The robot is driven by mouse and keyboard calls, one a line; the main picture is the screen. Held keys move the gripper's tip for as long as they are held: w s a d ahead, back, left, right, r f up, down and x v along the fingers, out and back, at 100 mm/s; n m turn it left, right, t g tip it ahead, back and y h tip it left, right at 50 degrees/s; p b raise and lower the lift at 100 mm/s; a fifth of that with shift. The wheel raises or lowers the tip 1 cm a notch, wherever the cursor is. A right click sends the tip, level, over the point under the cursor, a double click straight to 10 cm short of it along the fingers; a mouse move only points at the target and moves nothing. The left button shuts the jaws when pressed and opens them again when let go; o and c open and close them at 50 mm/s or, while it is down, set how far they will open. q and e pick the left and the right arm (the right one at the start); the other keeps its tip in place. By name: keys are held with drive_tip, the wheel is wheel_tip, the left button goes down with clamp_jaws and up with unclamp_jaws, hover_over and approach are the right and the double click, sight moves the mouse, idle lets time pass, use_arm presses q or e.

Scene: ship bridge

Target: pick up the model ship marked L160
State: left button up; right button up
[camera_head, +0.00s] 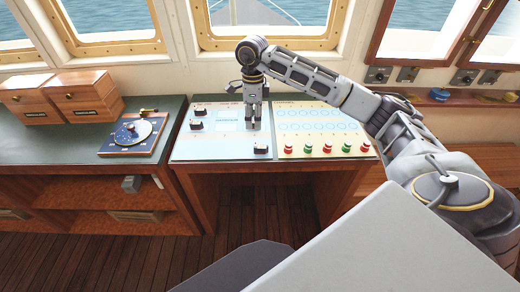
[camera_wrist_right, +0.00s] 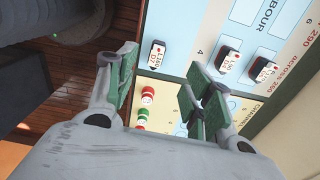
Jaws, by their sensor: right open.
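The model ship marked L160 (camera_wrist_right: 156,54) is a small dark block with a white label, standing alone near the chart panel's edge in the right wrist view. In the head view it appears to be the dark piece (camera_head: 261,149) at the panel's front edge. My right gripper (camera_head: 255,122) points down over the panel, behind that ship. In the wrist view its fingers (camera_wrist_right: 165,82) are apart with no object between them, and the L160 ship lies beyond them. My left gripper is not in view.
Two other labelled ships (camera_wrist_right: 229,60) and (camera_wrist_right: 262,70) stand on the panel (camera_head: 180,150), on its left in the head view. Red and green buttons (camera_head: 325,148) line its front right. A round instrument (camera_head: 132,133) and wooden drawer boxes (camera_head: 75,97) stand farther left.

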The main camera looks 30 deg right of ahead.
drive_tip(key=shift+f, duration=0.1)
idle(0.3)
drive_tip(key=p, duration=0.1)
hover_over(257, 144)
drive_tip(key=shift+a+f, duration=0.25)
drive_tip(key=shift+f, duration=1.85)
drive_tip(key=shift+a+f, duration=0.2)
drive_tip(key=shift+f, duration=1.9)
drive_tip(key=shift+s+d+f+p, duration=0.1)
drive_tip(key=shift+f+p, duration=0.1)
drive_tip(key=shift+f, duration=0.2)
drive_tip(key=shift+s+d+f+p, duration=0.1)
drive_tip(key=shift+f+p, duration=0.1)
drive_tip(key=shift+f, duration=0.2)
drive_tip(key=shift+d+f+p, duration=0.1)
drive_tip(key=shift+f+p, duration=0.35)
drive_tip(key=shift+f, duration=1.35)
drive_tip(key=c, duration=1)
